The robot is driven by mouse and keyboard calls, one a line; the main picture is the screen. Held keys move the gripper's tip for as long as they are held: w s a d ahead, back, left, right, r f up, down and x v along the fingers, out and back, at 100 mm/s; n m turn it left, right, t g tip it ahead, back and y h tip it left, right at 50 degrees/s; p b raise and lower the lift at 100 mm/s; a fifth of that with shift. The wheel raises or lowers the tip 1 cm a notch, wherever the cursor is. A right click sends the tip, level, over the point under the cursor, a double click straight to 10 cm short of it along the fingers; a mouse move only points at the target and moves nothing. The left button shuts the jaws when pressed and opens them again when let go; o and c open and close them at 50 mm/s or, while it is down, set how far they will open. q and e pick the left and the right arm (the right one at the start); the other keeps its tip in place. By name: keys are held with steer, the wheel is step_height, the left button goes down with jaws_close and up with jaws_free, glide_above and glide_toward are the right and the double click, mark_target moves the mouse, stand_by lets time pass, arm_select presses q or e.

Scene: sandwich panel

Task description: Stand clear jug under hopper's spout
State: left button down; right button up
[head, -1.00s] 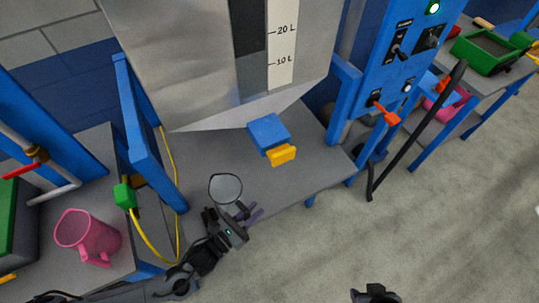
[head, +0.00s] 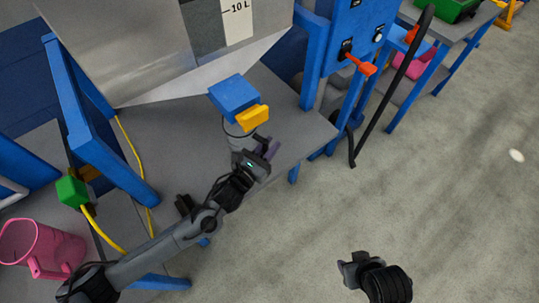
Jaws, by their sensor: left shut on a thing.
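The clear jug (head: 238,137) is on or just above the grey bench, largely hidden behind my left gripper and the spout. My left gripper (head: 260,148) is shut on it at its near side. The hopper's blue spout (head: 233,95) with its yellow handle (head: 251,118) overlaps the jug's upper part in the head view. I cannot tell whether the jug's base touches the bench. My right gripper (head: 348,260) is at the bottom right, over the floor and away from the bench; its fingers are too unclear to judge.
The grey bench (head: 190,135) is clear left of the jug. A pink jug (head: 40,245) stands at the lower left, near a green block (head: 72,190) and yellow cable (head: 128,150). A blue panel with an orange lever (head: 362,66) stands on the right.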

arm_select(q)
step_height(320, 180, down, 4)
steer(key=b, duration=0.3)
steer(key=shift+r, duration=0.25)
steer(key=shift+f, duration=0.1)
steer(key=shift+f, duration=0.15)
steer(key=c, duration=1)
jaws_free()
steer(key=shift+r, duration=0.2)
